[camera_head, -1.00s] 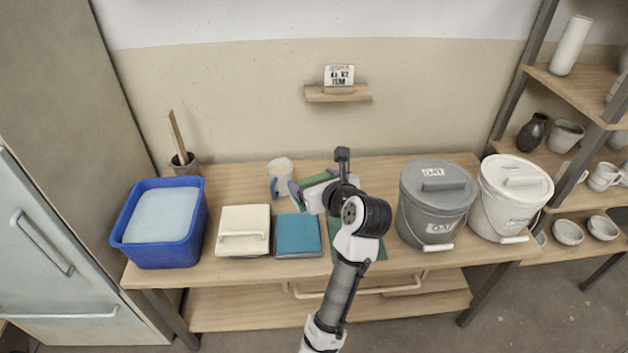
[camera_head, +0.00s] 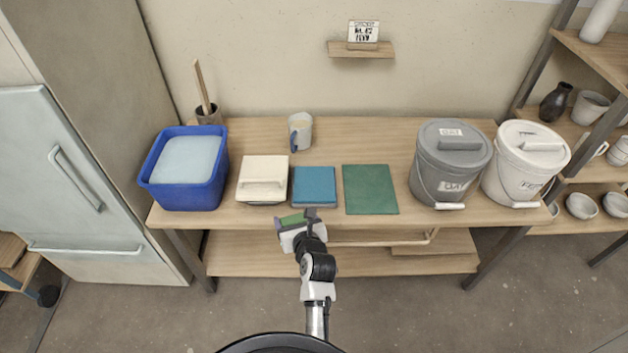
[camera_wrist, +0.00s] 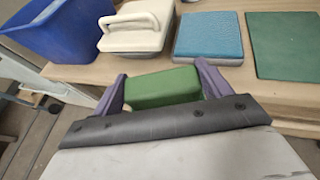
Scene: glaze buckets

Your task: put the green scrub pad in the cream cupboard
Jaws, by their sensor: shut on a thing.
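My gripper (camera_head: 291,222) is shut on the green scrub pad (camera_wrist: 162,87), a thick green block held between the purple fingers in the wrist view. The pad also shows in the head view (camera_head: 290,219), in front of the table's front edge and below the cream-lidded box. A tall cabinet with a pale grey-blue front (camera_head: 62,165) and bar handles stands at the left. No plainly cream cupboard shows, and I cannot tell whether this cabinet is it.
On the table (camera_head: 400,137) stand a blue tub (camera_head: 160,196), cream-lidded box (camera_head: 263,180), teal pad (camera_head: 314,186), green mat (camera_head: 369,189), mug (camera_head: 300,131), grey bucket (camera_head: 447,165) and white bucket (camera_head: 522,165). Open floor (camera_head: 420,315) lies in front.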

